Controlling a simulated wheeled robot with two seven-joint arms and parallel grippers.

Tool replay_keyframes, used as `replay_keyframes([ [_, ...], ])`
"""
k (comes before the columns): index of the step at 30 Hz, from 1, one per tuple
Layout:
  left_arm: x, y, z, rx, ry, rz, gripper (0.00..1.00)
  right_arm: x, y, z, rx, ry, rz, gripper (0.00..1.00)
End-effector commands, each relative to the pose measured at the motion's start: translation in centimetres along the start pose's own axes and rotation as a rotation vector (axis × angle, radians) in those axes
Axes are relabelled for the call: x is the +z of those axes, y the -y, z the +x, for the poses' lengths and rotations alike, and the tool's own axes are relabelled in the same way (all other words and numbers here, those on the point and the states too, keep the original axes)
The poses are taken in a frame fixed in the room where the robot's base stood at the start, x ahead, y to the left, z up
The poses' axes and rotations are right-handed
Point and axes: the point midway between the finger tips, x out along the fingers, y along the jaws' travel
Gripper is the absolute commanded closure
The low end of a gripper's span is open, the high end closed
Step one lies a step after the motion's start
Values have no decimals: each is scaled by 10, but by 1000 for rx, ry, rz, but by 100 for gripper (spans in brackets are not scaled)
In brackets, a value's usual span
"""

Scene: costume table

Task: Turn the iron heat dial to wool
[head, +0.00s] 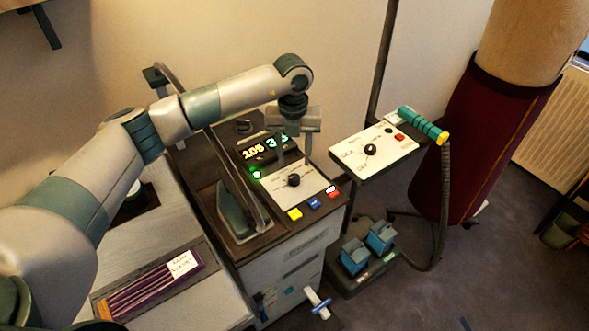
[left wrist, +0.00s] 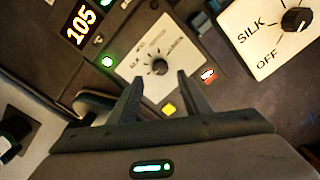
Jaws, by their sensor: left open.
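A black dial (head: 294,180) sits on a white plate (head: 309,189) on the dark-topped machine. Its printed labels are too small to read. In the left wrist view this dial (left wrist: 160,67) appears between my fingertips. My left gripper (head: 296,158) is open and empty, pointing down above the plate, apparently apart from the dial. Its fingers also show in the left wrist view (left wrist: 160,77). A second black dial (head: 370,149) is on a separate white panel (head: 392,151) to the right. In the left wrist view that panel (left wrist: 262,55) reads SILK and OFF beside its dial (left wrist: 297,20). My right gripper is not in view.
A lit display (head: 253,152) reads 105, and a green light (head: 257,174) glows below it. Yellow (head: 295,214), blue (head: 314,204) and red (head: 332,193) buttons line the front edge. A teal handle (head: 424,125) borders the right panel. A purple bundle (head: 150,290) lies at lower left.

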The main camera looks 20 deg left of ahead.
Motion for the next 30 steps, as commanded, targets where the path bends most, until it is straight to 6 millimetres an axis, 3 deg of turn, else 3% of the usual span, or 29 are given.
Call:
replay_keyframes([
  [6, -2, 1, 36, 0, -3, 1, 57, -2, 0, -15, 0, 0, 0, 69],
  [12, 0, 0, 61, 0, -2, 1, 57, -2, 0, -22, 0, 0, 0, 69],
  [26, 0, 0, 72, 0, 1, 2, 57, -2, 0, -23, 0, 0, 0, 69],
  [30, 0, 0, 72, 0, 1, 1, 85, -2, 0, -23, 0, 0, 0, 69],
])
